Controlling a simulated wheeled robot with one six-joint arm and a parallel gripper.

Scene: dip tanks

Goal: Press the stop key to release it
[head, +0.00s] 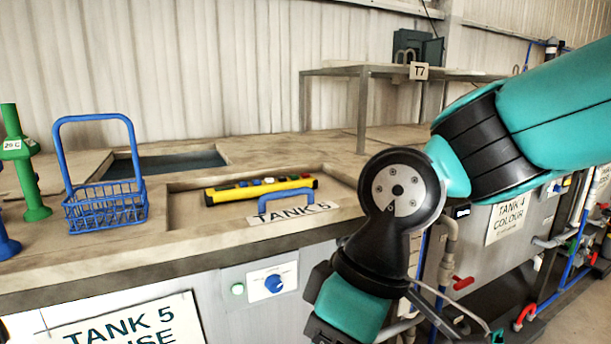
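A yellow control pendant (262,191) with black ends lies on the pale recessed lid of tank 5, behind the lid's blue handle (285,197). A row of several small coloured keys shows along its far side, red, blue and pale ones among them. They are too small to read, so I cannot tell which is the stop key or whether it is pressed in. My arm comes in from the upper right and bends down at the right of the lid, apart from the pendant. My gripper cannot be made out; the arm's end runs out of the picture at the bottom.
A blue wire basket (105,207) with a tall handle stands left of the lid, near an open tank (165,166). A raised shelf (400,72) with a T7 tag stands behind. A blue knob (273,283) is on the front panel.

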